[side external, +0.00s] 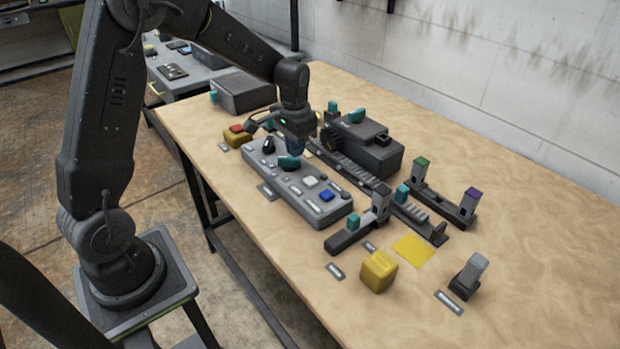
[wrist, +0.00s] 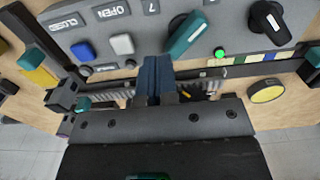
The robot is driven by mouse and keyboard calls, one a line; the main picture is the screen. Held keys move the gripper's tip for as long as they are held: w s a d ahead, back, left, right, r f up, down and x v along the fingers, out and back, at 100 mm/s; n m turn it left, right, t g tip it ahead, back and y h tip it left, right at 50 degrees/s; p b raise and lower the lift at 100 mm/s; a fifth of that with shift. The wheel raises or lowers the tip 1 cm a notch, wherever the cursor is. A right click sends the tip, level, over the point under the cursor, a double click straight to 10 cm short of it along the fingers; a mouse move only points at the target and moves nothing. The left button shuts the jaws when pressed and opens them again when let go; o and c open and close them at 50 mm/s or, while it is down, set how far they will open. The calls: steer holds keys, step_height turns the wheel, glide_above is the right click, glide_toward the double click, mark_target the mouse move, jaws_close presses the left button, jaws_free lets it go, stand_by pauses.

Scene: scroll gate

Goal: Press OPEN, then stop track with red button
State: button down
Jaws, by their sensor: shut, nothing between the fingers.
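The grey control panel (side external: 290,190) lies on the table, and in the wrist view (wrist: 225,20) it fills the top edge. In the wrist view, a white button (wrist: 121,44) sits by the OPEN label (wrist: 113,10) and a blue button (wrist: 82,51) by the CLOSED label (wrist: 63,22). The red button (side external: 237,128) tops a yellow box (side external: 238,139) at the table's left edge; I do not see it in the wrist view. My gripper (wrist: 156,64) is shut and empty, beside the panel's teal lever (wrist: 185,38). The track (side external: 352,173) runs behind the panel.
A dark machine housing (side external: 365,147) stands behind the track. A yellow cube (side external: 379,270) and yellow patch (side external: 414,250) lie near the front. A black knob (side external: 268,146) rises from the panel.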

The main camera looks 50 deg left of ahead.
glide_toward(237, 127)
steer(key=d+f, duration=0.3)
steer(key=d, duration=0.1)
steer(key=a+f, duration=0.1)
steer(key=a, duration=0.1)
steer(key=a+f, duration=0.1)
steer(key=a, duration=0.1)
steer(key=shift+a+f, duration=0.1)
steer(key=shift+f, duration=1.5)
steer(key=shift+r, duration=4.05)
